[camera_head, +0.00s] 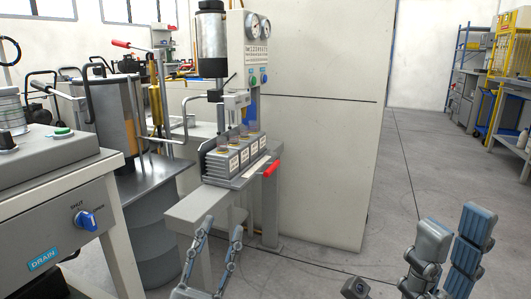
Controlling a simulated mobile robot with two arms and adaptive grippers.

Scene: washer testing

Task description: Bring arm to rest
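My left gripper (221,228) is at the bottom centre. Its two thin blue-grey fingers point up and stand apart, with nothing between them. It is in front of the grey press stand (202,207) and appears clear of it, though the depth is hard to judge. My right gripper (458,220) is at the bottom right, over the floor. Its two broad blue-grey fingers point up, with their tips apart and nothing held. The lower parts of both arms are cut off by the bottom edge.
A bench with a blue DRAIN knob (86,220) and a grey drum (155,235) stand left. A white panel (325,160) is behind. Floor (395,215) is open at right.

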